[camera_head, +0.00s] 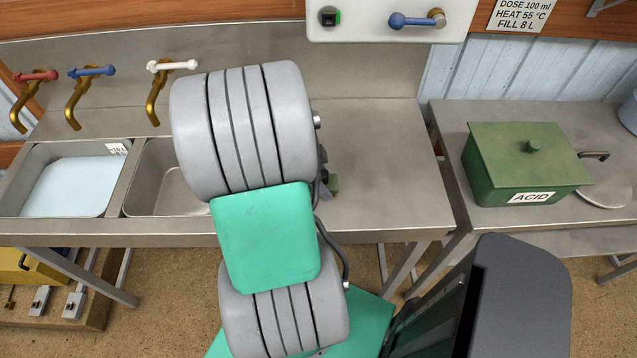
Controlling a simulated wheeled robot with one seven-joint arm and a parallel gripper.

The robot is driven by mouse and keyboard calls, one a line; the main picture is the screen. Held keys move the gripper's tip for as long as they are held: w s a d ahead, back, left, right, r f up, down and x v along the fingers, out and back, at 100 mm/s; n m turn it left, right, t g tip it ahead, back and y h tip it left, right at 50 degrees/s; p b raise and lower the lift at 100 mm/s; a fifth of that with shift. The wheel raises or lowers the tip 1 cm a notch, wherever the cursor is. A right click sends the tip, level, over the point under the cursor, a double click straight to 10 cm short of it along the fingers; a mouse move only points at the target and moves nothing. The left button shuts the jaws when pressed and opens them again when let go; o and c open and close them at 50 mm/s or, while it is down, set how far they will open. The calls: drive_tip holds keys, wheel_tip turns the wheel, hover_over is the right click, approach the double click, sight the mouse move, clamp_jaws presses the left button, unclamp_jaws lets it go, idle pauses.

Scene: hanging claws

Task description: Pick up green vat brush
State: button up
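No whole brush is in view. A small dark green piece (333,183) shows just right of my arm, over the steel counter (385,150). It could be part of the green vat brush, but too little of it shows to be sure. Dark grey parts of what looks like my gripper (324,172) show beside the green piece, at the right edge of my large grey arm link. My arm hides the rest of the gripper, including its fingertips, so I cannot see whether it holds anything.
A sink with pale liquid (75,185) and an empty basin (160,185) lie left. Taps with red (35,76), blue (92,71) and white (173,65) handles stand behind. A green ACID box (525,165) and round lid (605,185) sit on the right table.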

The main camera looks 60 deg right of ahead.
drive_tip(key=c, duration=1.1)
drive_tip(key=shift+r, duration=0.1)
drive_tip(key=shift+r, duration=0.3)
wheel_tip(320, 180, up, 3)
drive_tip(key=shift+w+a+f+b, duration=0.1)
drive_tip(key=shift+a+f+b, duration=0.05)
drive_tip(key=shift+b, duration=0.5)
drive_tip(key=a+r, duration=0.9)
drive_tip(key=a, duration=0.4)
drive_tip(key=shift+w+a+r+b, duration=0.25)
drive_tip(key=shift+w+a+b, duration=0.1)
